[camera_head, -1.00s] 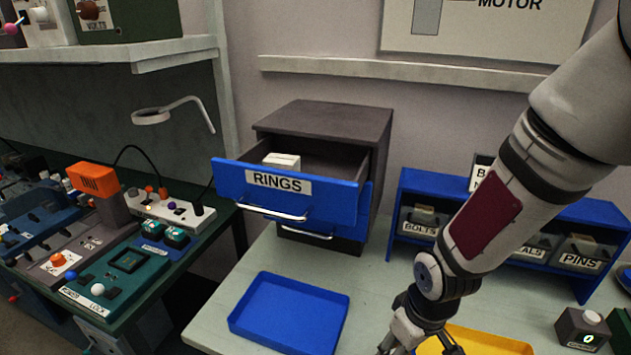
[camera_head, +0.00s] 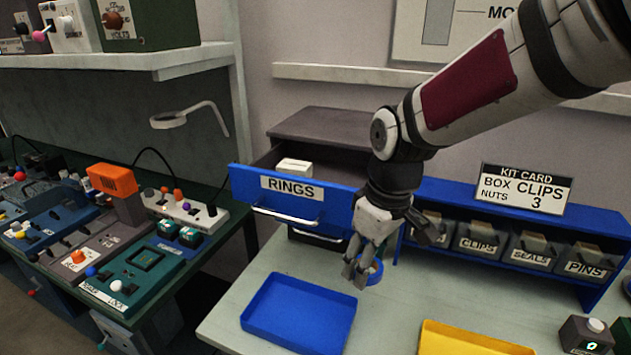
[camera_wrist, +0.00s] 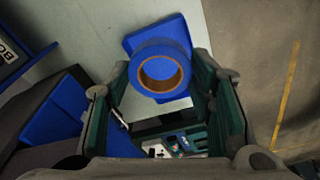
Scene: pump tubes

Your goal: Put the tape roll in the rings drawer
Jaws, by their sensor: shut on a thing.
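The tape roll (camera_head: 374,271) is blue with a tan core. My gripper (camera_head: 359,275) is shut on it and holds it above the table, to the right of the blue tray. The roll also shows between the fingers in the wrist view (camera_wrist: 160,52). The rings drawer (camera_head: 240,188) is pulled open, with a blue front labelled RINGS and a silver handle. A white box (camera_head: 294,167) lies inside it. My gripper is in front of and below the drawer's right end; my arm hides part of the cabinet.
An empty blue tray (camera_head: 258,329) and a yellow tray (camera_head: 455,345) are on the table. A blue bin rack (camera_head: 600,228) with labelled bins and a kit card (camera_head: 524,187) stands at right. A counter box (camera_head: 588,333) is at the right edge. A lower drawer is mostly hidden.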

